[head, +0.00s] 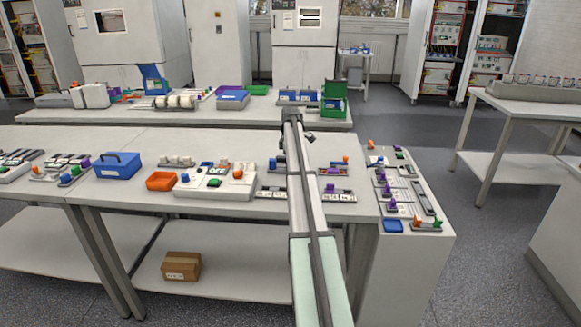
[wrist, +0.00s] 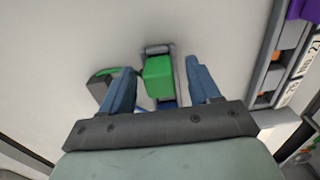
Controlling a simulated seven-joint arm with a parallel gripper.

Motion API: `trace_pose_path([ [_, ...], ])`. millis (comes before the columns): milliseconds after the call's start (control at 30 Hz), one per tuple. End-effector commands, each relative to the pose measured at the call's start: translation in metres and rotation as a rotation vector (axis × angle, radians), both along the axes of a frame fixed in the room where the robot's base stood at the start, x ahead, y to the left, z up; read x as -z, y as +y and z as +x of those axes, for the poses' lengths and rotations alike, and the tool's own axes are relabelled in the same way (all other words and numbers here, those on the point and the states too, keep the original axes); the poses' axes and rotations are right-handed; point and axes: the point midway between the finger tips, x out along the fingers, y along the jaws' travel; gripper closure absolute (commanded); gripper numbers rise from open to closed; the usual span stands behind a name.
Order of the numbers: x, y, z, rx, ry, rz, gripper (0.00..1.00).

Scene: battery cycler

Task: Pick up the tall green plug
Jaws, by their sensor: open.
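A green block-shaped plug (wrist: 158,78) shows in the wrist view, standing by a grey holder (wrist: 158,49) on a pale surface. My gripper (wrist: 160,66) is open, with one blue finger on each side of the plug. A gap shows between the plug and each finger. The plug's lower part is partly hidden, with a bit of blue below it. A second green piece (wrist: 103,73) with a dark body lies left of the left finger, partly hidden by it. In the head view my arm hides the spot, and I cannot make out this plug or my fingertips there.
In the wrist view, a grey rack (wrist: 268,55) with orange and purple parts stands at the right. In the head view, a blue box (head: 118,166), an orange bin (head: 160,181) and a white unit (head: 205,189) stand left of my arm. A green box (head: 334,100) is behind.

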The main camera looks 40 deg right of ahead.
Motion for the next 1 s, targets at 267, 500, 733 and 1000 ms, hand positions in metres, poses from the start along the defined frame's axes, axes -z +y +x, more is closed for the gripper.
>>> trace_pose_path([
  [267, 0.0, 0.0, 0.0, 0.0, 0.0, 0.0, 0.63],
  [500, 0.0, 0.0, 0.0, 0.0, 0.0, 0.0, 0.86],
  [733, -0.001, 0.0, 0.0, 0.0, 0.0, 0.0, 0.95],
  [1000, -0.017, -0.001, 0.001, 0.0, -0.001, -0.001, 0.95],
])
